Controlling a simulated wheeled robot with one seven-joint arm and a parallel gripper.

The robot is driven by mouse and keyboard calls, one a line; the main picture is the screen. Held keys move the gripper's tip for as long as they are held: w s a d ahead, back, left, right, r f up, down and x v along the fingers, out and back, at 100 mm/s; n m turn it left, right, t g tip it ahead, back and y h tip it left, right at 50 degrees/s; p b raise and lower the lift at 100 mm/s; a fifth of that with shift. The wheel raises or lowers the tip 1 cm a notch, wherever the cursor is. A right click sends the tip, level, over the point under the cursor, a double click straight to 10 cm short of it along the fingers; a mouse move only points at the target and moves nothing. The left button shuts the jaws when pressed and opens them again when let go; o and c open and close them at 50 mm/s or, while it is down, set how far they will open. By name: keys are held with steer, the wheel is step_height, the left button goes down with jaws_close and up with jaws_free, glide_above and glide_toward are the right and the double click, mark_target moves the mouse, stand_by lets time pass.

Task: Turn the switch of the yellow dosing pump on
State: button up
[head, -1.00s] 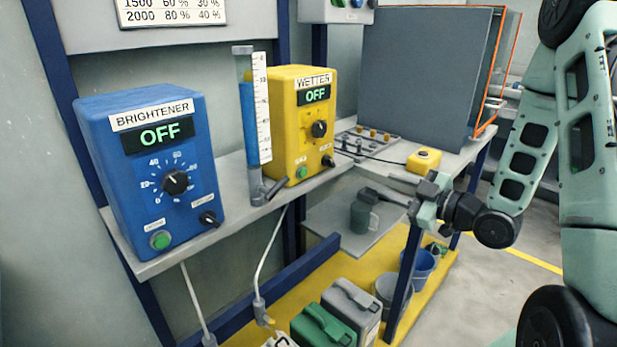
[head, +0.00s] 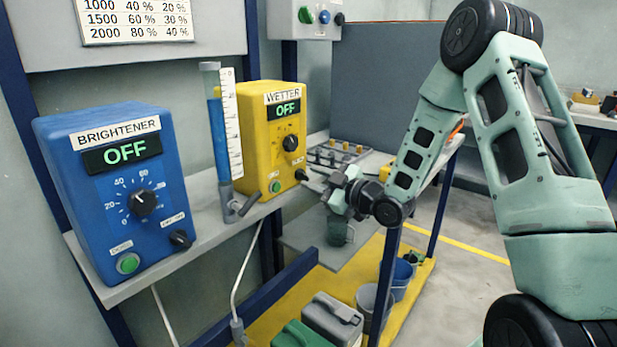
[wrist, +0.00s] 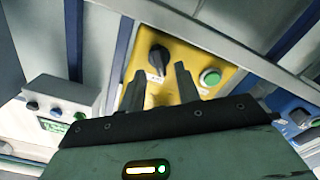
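The yellow dosing pump (head: 255,130), labelled WETTER, stands on the shelf and its display (head: 285,109) reads OFF. Its black switch (head: 301,174) is low on the front, right of a green button (head: 275,186). My gripper (head: 312,180) is in front of the pump, fingers pointing at the switch. In the wrist view my gripper (wrist: 160,70) is open, its two fingers apart with nothing held. The switch (wrist: 158,57) shows just beyond the gap between the fingertips, and the green button (wrist: 209,77) is right of them. I cannot tell whether a finger touches the switch.
A blue BRIGHTENER pump (head: 110,190), also OFF, stands left on the shelf. A clear tube with blue liquid (head: 219,140) stands between the pumps. A tray of small parts (head: 340,152) lies behind my gripper. Canisters (head: 332,318) and buckets (head: 372,305) stand below.

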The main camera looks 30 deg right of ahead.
steer(key=shift+x, duration=1.2)
jaws_close()
steer(key=shift+w+d+m+p, duration=0.15)
steer(key=shift+m+p, duration=1.45)
steer(key=shift+m, duration=1.85)
steer(key=shift+s+d+m+p, duration=0.15)
steer(key=shift+m+p, duration=1.45)
steer(key=shift+m, duration=1.85)
steer(key=shift+w, duration=0.1)
